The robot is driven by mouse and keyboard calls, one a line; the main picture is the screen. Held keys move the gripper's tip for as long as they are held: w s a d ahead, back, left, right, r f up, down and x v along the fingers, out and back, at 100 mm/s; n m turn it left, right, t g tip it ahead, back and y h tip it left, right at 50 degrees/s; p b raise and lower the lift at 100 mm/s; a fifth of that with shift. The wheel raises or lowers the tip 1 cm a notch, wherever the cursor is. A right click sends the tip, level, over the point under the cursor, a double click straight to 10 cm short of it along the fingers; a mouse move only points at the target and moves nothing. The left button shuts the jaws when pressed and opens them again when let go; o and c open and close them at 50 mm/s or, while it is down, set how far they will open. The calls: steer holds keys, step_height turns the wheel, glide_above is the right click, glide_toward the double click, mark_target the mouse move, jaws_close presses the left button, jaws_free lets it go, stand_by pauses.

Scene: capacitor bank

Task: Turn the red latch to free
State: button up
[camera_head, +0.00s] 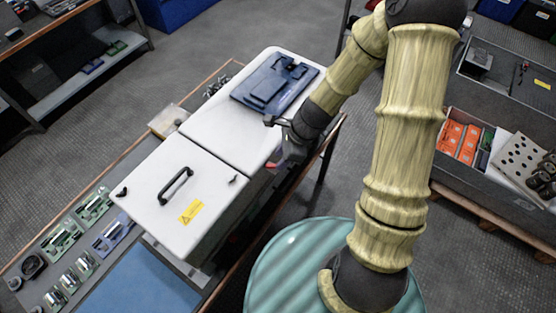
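The white cabinet (190,190) stands on a workbench and has a black handle on its lid. A small reddish part, which may be the red latch (272,164), shows at the cabinet's right side. My gripper (285,158) is at that side, right by the reddish part. I cannot tell whether they touch. My wrist and the steep view hide most of the fingers and the latch, so the finger opening and the latch's angle cannot be read.
A dark blue plate-like device (262,90) lies on the cabinet's rear top. Circuit boards and metal cylinders (70,280) lie on the bench at left, near a blue mat (150,285). A crate with orange boxes (455,140) stands at right. Grey floor is open behind.

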mark_target(275, 164)
steer(key=shift+x, duration=1.5)
steer(key=shift+c, duration=0.4)
jaws_close()
steer(key=shift+w+r+n+p, duration=0.1)
steer(key=shift+n+p, duration=0.3)
steer(key=shift+p, duration=0.05)
steer(key=n+g+p, duration=0.1)
steer(key=n, duration=0.2)
steer(key=shift+w+a+p, duration=0.1)
steer(key=shift+w+p, duration=0.05)
steer(key=shift+p, duration=0.25)
steer(key=n, duration=0.2)
steer(key=n+g, duration=0.1)
steer(key=n, duration=0.1)
steer(key=n+g+h, duration=0.1)
steer(key=shift+w+a+n, duration=0.1)
steer(key=shift+w+n, duration=0.15)
steer(key=shift+n, duration=0.15)
